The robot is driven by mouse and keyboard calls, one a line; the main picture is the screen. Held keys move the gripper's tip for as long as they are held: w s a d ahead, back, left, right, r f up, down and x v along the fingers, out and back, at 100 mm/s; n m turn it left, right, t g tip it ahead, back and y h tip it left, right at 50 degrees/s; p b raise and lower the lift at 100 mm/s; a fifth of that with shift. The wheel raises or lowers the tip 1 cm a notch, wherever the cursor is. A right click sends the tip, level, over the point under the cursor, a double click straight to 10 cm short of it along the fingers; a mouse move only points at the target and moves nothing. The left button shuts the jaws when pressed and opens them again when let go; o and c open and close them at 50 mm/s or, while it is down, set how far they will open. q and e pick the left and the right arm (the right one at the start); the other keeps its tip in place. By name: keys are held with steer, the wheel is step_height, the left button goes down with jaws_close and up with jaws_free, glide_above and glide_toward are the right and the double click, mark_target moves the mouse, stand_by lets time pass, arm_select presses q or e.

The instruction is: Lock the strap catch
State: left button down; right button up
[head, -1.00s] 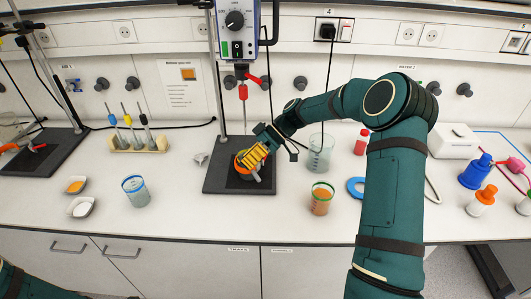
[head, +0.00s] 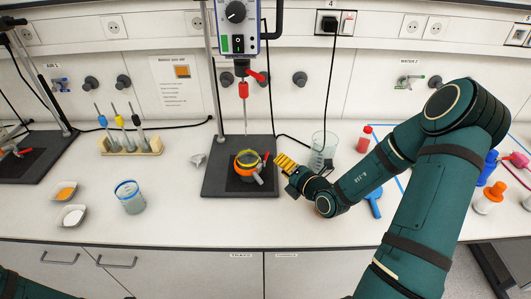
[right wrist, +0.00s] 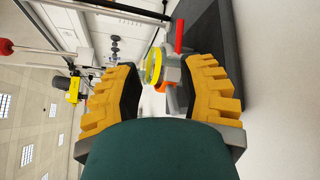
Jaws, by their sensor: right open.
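An orange strap holder with a yellow ring (head: 248,160) stands on the black base plate (head: 212,180) of the stirrer stand. A red lever (head: 265,158), which looks like its strap catch, sticks up at its right side. I cannot tell whether the catch is locked. My right gripper (head: 285,163) is just right of the holder, pointing at it, open and apart from it. In the right wrist view the red lever (right wrist: 179,36) and yellow ring (right wrist: 153,66) show ahead between the spread yellow fingers (right wrist: 160,92). My left gripper is out of view.
The stirrer (head: 237,28) with its red chuck (head: 243,90) hangs above the holder. A glass beaker (head: 322,150) stands close behind my right arm. A blue-rimmed beaker (head: 130,196) and two small dishes are at left. The bench between is clear.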

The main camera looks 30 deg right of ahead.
mark_target(268, 152)
steer(key=w+f+m, duration=0.1)
steer(key=w, duration=0.3)
steer(key=w+d+f+m+h+b, duration=0.1)
steer(key=w+f, duration=0.1)
steer(key=w, duration=0.2)
steer(key=w+f+m, duration=0.1)
steer(key=w, duration=0.3)
steer(key=shift+d+f+g, duration=0.25)
steer(key=shift+f+g, duration=0.15)
